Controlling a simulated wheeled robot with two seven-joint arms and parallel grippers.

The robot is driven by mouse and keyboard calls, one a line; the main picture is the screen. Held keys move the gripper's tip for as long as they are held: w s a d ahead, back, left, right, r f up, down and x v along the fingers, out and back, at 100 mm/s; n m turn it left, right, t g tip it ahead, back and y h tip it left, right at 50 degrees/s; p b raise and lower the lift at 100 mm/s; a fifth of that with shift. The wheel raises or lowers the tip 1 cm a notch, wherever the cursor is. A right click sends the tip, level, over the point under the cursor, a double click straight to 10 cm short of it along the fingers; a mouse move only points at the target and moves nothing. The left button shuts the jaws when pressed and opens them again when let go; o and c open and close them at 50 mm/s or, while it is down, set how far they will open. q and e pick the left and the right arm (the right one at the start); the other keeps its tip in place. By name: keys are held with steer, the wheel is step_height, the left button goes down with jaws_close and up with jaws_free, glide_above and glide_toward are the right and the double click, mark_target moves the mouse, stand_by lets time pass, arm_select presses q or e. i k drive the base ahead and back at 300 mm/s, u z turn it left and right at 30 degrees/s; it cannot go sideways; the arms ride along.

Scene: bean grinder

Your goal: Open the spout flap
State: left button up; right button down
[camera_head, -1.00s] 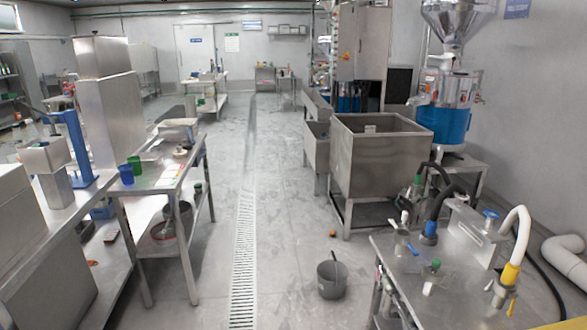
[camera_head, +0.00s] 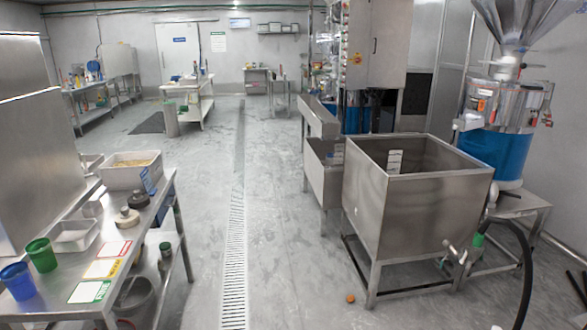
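The grinder (camera_head: 496,152) stands at the right, with a steel body, a blue lower band and a large metal hopper (camera_head: 521,30) on top. A short pale spout (camera_head: 466,123) sticks out from its left side. The spout is small in the picture, and I cannot tell its flap apart or say how it stands. Neither of my grippers shows in the head view.
A large open steel tank (camera_head: 418,215) stands just left of and in front of the grinder. A black hose (camera_head: 525,265) hangs at the lower right. A steel table (camera_head: 62,284) with cups and trays is at the left. The floor aisle with its drain grate (camera_head: 234,255) is clear.

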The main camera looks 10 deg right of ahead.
mark_target(460, 126)
steer(key=i, duration=2.8)
steer(key=z, duration=2)
